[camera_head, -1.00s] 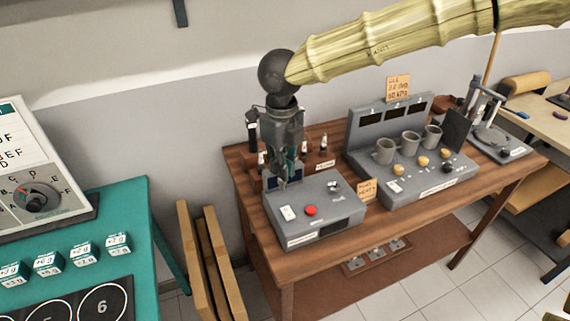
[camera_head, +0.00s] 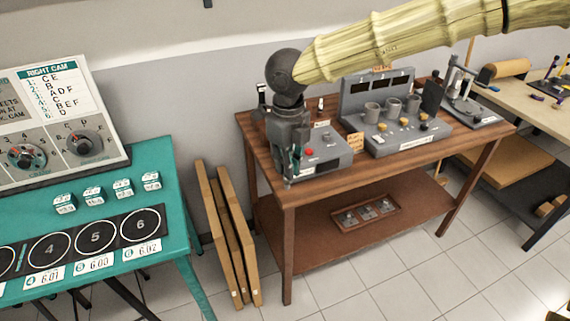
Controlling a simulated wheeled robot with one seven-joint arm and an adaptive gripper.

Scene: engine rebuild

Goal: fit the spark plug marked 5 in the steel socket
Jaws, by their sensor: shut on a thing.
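My gripper (camera_head: 291,168) points down over the left end of the wooden table (camera_head: 290,195), in front of the left side of a grey box with a red button (camera_head: 325,154). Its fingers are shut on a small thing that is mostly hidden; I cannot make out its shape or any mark. A small white-topped spark plug (camera_head: 320,108) stands behind the grey box, and another white-topped one (camera_head: 262,91) shows by the dark wrist ball. Their numbers are unreadable. I cannot pick out the steel socket.
A grey unit with several cups (camera_head: 410,135) stands right of the box. A teal table (camera_head: 150,220) with numbered circles and small blocks is at left. Wooden boards (camera_head: 225,235) lean between the tables. A tray (camera_head: 366,213) lies on the lower shelf. Floor in front is clear.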

